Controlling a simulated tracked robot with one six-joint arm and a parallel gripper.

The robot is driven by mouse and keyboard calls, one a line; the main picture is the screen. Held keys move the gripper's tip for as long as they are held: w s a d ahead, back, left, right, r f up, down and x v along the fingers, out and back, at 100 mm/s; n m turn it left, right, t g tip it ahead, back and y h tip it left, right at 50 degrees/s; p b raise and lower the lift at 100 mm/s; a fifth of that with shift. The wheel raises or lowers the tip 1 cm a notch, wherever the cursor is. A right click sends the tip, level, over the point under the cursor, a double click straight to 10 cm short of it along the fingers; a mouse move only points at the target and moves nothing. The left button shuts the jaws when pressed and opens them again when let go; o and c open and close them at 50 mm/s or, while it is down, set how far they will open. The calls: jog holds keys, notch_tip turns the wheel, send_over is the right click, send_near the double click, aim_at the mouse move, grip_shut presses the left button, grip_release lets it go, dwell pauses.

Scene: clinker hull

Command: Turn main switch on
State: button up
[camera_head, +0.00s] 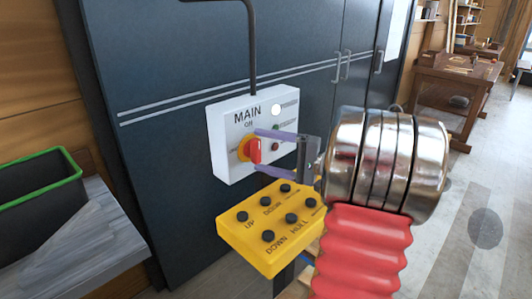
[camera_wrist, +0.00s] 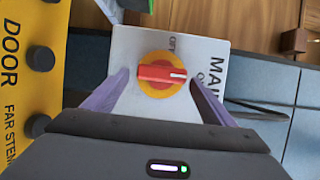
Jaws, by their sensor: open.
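The main switch is a red knob (camera_head: 252,151) on a yellow ring, on a white box (camera_head: 228,172) marked MAIN. In the wrist view, the knob (camera_wrist: 161,74) has its white-marked end pointing toward the MAIN lettering and a partly hidden ON label. The OFF label (camera_wrist: 173,43) is off to the side of the knob. My gripper (camera_head: 259,150) is open, with its purple-grey fingers before the box. In the wrist view, one fingertip lies on each side of the knob, with gaps between. I cannot tell how far the tips are from the box face.
A yellow button panel (camera_head: 262,252) with several black buttons sits just below the white box. A dark cabinet (camera_head: 180,150) stands behind. A green-rimmed bin (camera_head: 42,153) is at left.

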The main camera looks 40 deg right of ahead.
jog(key=v, duration=1.3)
jog(key=shift+s, duration=0.4)
jog(key=shift+d+f, duration=0.1)
jog(key=shift+d, duration=0.05)
jog(key=w+a+f+n+g+y, duration=0.1)
jog(key=w+a+f+n+g, duration=0.2)
jog(key=a, duration=0.8)
jog(key=w+a+f+n+g+y, duration=0.1)
jog(key=w+a+g, duration=0.3)
jog(key=a, duration=0.6)
jog(key=s+a+f+n+g+h, duration=0.2)
jog(key=s+a+n+h, duration=0.2)
jog(key=a, duration=0.5)
jog(key=s+a+f+n+g+h, duration=0.1)
jog(key=s+a+n+h, duration=0.4)
jog(key=a, duration=0.4)
jog(key=shift+s+f+g, duration=0.4)
jog(key=shift+s, duration=0.4)
